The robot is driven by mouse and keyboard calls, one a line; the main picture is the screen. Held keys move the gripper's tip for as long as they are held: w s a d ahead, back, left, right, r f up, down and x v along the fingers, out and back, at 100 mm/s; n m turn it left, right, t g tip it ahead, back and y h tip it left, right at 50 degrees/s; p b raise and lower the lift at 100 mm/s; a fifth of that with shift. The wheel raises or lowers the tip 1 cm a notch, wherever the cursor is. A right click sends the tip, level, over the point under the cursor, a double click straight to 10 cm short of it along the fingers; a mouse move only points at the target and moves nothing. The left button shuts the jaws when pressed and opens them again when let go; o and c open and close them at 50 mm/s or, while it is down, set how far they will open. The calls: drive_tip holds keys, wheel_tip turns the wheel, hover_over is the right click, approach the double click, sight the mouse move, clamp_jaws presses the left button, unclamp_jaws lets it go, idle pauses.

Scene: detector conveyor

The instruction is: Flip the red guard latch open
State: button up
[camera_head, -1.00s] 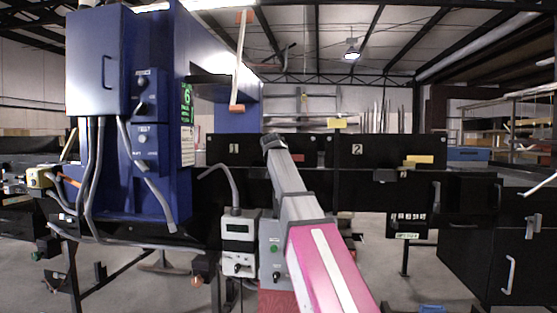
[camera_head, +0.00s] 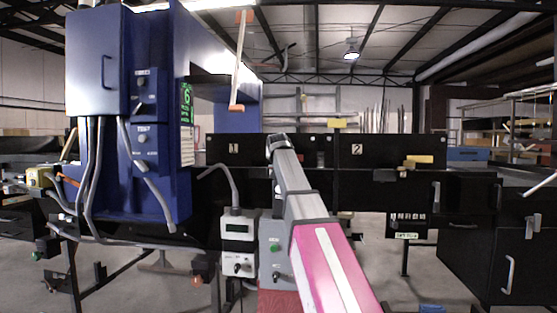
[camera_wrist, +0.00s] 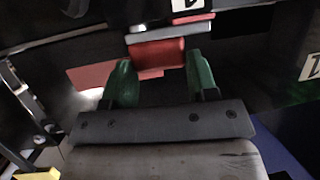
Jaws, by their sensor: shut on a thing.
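The red guard latch (camera_wrist: 158,54) shows in the wrist view as a red block with a grey bar along its far edge. My gripper (camera_wrist: 160,65) has its two green fingers on either side of the red block and is shut on it. In the head view, the end of my arm (camera_head: 278,143) is at the black panel marked 1 (camera_head: 215,150). The fingers and the latch are hidden there behind the wrist.
A second black panel marked 2 (camera_head: 390,150) stands to the right, with a yellow block (camera_head: 419,160) on its front. A tall blue cabinet (camera_head: 100,60) with grey conduits stands at the left.

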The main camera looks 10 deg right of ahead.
drive_tip(key=o, duration=0.9)
drive_tip(key=shift+o, duration=0.2)
drive_tip(key=v, duration=1)
drive_tip(key=shift+s, duration=0.35)
drive_tip(key=shift+a+r, duration=0.1)
drive_tip(key=shift+a, duration=0.05)
